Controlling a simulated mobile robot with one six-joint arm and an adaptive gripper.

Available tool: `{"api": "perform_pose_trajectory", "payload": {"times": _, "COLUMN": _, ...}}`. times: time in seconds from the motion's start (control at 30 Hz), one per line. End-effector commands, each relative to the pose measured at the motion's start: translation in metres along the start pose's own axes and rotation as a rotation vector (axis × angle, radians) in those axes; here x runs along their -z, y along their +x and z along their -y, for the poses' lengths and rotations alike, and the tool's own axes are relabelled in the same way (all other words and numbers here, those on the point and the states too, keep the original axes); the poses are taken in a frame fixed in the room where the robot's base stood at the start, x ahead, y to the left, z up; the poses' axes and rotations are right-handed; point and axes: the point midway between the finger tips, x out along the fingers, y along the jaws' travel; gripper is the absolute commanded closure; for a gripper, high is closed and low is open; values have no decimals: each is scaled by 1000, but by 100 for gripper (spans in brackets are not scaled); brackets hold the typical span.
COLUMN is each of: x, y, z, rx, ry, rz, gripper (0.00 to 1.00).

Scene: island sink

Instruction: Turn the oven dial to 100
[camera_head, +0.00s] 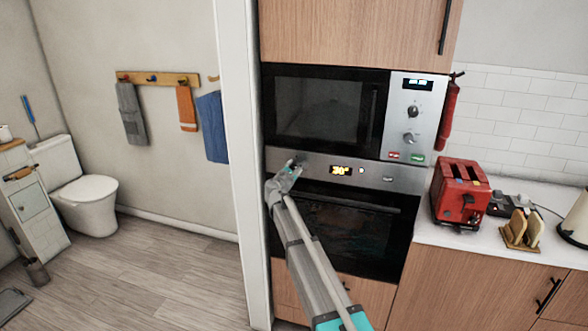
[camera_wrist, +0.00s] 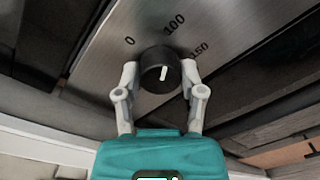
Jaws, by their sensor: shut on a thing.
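The oven dial (camera_wrist: 158,68) is a round black knob with a white mark on the brushed-metal oven panel (camera_head: 400,178). In the wrist view my gripper (camera_wrist: 159,78) is shut on the dial, one pale finger on each side. The labels 0, 100 and 150 are printed around the dial. In the head view my gripper (camera_head: 291,168) is at the left end of the panel and covers much of the dial. The lit oven display (camera_head: 341,171) seems to read 30°.
A microwave (camera_head: 320,108) sits above the oven, and the oven door handle (camera_head: 350,201) runs just below the panel. A red toaster (camera_head: 460,193) stands on the counter at right. A white wall edge (camera_head: 240,150) is close on the left. Open floor lies beyond it.

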Motion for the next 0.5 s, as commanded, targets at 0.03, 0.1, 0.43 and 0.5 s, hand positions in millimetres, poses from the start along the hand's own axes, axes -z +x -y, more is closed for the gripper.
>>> {"api": "perform_pose_trajectory", "payload": {"times": 0.03, "x": 0, "y": 2, "z": -1, "rx": -2, "ry": 18, "rz": -1, "gripper": 96}}
{"api": "perform_pose_trajectory", "payload": {"times": 0.1, "x": 0, "y": 2, "z": -1, "rx": -3, "ry": 42, "rz": -2, "gripper": 96}}
{"api": "perform_pose_trajectory", "payload": {"times": 0.43, "x": 0, "y": 2, "z": -1, "rx": -3, "ry": 77, "rz": -4, "gripper": 96}}
{"api": "perform_pose_trajectory", "payload": {"times": 0.5, "x": 0, "y": 2, "z": -1, "rx": -3, "ry": 76, "rz": -4, "gripper": 96}}
